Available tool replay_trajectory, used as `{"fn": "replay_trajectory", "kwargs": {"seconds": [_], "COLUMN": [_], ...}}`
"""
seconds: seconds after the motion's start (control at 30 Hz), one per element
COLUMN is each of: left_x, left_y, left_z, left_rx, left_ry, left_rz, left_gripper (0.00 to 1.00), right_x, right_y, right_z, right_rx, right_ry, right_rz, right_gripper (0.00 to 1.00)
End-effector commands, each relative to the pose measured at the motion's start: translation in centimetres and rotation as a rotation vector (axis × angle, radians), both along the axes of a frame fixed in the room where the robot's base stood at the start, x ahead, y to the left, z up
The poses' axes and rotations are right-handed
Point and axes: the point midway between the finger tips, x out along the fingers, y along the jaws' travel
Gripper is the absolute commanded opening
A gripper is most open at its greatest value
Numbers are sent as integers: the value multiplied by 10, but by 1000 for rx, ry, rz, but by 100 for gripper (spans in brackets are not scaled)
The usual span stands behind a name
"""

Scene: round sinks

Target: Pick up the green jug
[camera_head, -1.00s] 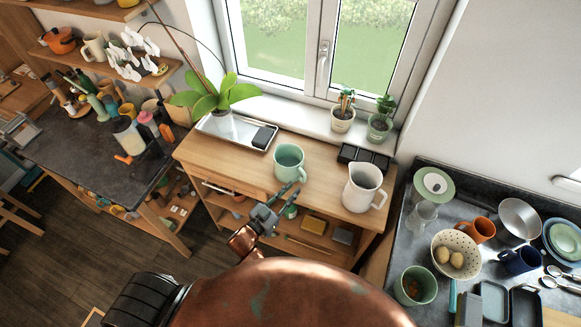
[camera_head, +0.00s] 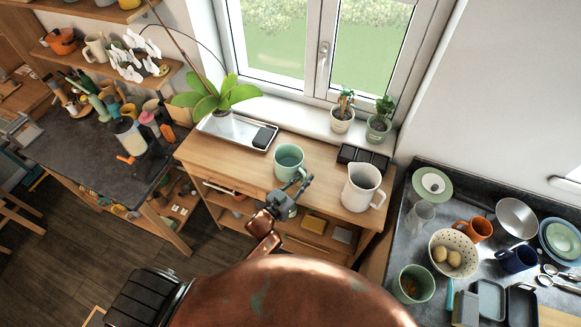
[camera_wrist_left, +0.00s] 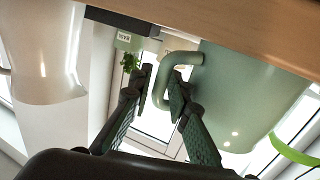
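The green jug (camera_head: 289,158) stands upright on the wooden table, near its middle. It also shows at the right of the left wrist view (camera_wrist_left: 245,95), turned upside down, with its looped handle (camera_wrist_left: 160,92) pointing left. My left gripper (camera_head: 296,182) is at the front right of the jug, by the handle. In the left wrist view its two fingers (camera_wrist_left: 160,82) are apart, with the outer part of the handle between them. I cannot tell whether either finger touches it. My right gripper is not in view.
A white jug (camera_head: 360,188) stands close to the right of my left gripper. A metal tray (camera_head: 236,131) lies at the table's back left and a black box (camera_head: 362,157) at the back right. The counter (camera_head: 408,222) at the right holds dishes. The table's front left top is clear.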

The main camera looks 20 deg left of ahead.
Motion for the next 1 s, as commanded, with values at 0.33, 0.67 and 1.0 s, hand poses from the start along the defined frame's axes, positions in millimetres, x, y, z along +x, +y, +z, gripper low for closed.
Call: {"fn": "replay_trajectory", "kwargs": {"seconds": [0.33, 0.67, 1.0], "left_x": [0, 0, 0], "left_y": [0, 0, 0], "left_z": [0, 0, 2], "left_rx": [0, 0, 1], "left_ry": [0, 0, -4], "left_rz": [0, 0, -1], "left_gripper": [0, 0, 0], "right_x": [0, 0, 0], "right_y": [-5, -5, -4], "right_z": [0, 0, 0], "right_rx": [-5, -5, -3], "right_ry": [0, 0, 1], "right_rz": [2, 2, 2], "right_gripper": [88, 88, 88]}}
